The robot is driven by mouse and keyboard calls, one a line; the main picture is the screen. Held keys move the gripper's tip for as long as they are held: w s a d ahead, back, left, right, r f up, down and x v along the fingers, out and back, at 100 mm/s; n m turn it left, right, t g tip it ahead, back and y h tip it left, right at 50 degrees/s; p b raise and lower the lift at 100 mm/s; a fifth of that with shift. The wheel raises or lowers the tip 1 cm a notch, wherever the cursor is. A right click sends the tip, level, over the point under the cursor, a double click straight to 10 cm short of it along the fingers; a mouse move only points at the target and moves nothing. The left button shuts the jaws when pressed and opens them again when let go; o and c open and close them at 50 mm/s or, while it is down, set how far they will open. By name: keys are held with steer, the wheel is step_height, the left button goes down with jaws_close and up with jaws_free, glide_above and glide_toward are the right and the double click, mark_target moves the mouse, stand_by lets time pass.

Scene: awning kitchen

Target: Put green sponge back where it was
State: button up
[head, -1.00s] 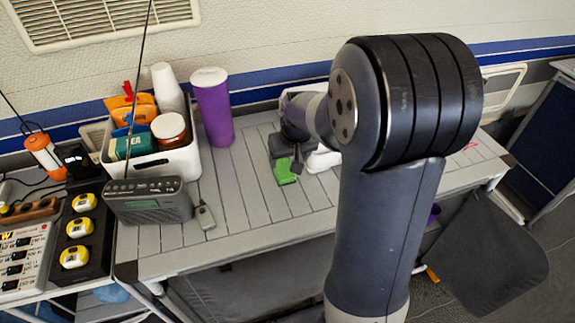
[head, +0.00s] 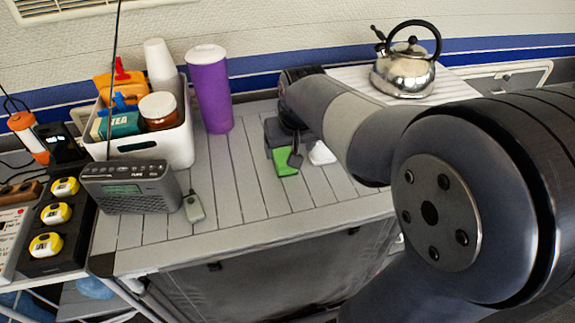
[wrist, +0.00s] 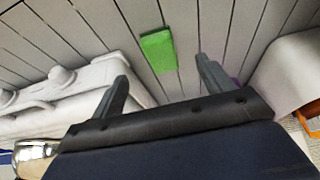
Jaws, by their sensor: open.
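The green sponge (head: 286,162) lies flat on the grey slatted table (head: 240,185), right of the purple tumbler. In the wrist view the green sponge (wrist: 158,51) lies ahead of the jaws, roughly between their lines. My gripper (wrist: 160,78) is open and empty, its two fingers apart on either side. In the head view my gripper (head: 288,150) is over the table at the sponge's far edge and hides part of it. I cannot tell the height between fingers and sponge.
A white bin (head: 180,145) with a tea box and jar stands left, beside the purple tumbler (head: 209,90). A grey radio (head: 130,187) and small grey device (head: 194,208) sit in front. A steel kettle (head: 403,70) stands back right.

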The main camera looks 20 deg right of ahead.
mark_target(284, 161)
steer(key=b+x, duration=0.1)
steer(key=x, duration=0.9)
steer(key=shift+d+f, duration=0.15)
steer(key=shift+d, duration=0.05)
steer(key=shift+s, duration=0.1)
steer(key=c, duration=1.1)
